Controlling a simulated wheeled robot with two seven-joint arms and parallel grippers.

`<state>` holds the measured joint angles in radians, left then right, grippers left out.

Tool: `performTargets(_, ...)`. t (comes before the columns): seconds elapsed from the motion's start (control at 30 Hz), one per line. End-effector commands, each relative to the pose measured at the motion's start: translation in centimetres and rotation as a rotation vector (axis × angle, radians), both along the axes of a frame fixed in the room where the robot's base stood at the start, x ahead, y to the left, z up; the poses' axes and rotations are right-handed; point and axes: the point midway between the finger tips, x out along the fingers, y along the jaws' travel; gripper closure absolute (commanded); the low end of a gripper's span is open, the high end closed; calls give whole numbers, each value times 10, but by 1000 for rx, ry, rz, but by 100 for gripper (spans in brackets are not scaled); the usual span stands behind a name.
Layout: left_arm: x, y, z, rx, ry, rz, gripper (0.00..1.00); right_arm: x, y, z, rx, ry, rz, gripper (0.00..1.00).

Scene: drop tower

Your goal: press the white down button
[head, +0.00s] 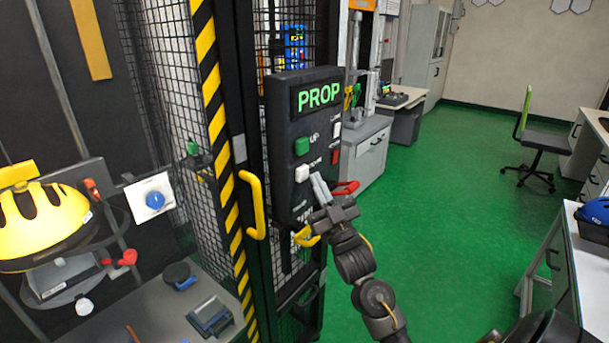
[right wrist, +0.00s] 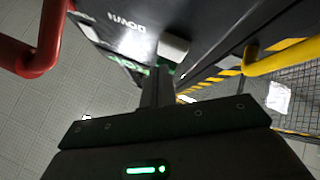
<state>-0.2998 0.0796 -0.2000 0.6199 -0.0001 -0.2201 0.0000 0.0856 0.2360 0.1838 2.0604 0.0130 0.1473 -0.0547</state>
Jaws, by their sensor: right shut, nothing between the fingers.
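The white down button (head: 302,173) sits below the green up button (head: 302,146) on the left side of the dark control panel (head: 284,200). In the right wrist view the white button (right wrist: 174,46) is just beyond my fingertips, with upside-down "DOWN" lettering near it. My right gripper (head: 318,180) is shut and empty, its fingers pointing at the panel just right of the white button in the head view. It also shows in the right wrist view (right wrist: 158,76). I cannot tell whether the fingertips touch the button. My left gripper is not in view.
The panel's display (head: 319,95) reads "PROP". A red handle (head: 347,188) is close beside my right gripper. A yellow handle (head: 255,205) stands out on the cage door at the left. A yellow helmet (head: 40,225) is further left. Green floor is open to the right.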

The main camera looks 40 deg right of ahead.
Motion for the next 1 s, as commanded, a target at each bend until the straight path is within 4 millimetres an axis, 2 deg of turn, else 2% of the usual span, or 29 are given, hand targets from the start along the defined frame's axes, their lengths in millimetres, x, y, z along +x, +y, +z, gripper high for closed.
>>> performTargets(1.0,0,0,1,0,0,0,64,9,3,0,0,0,0,100)
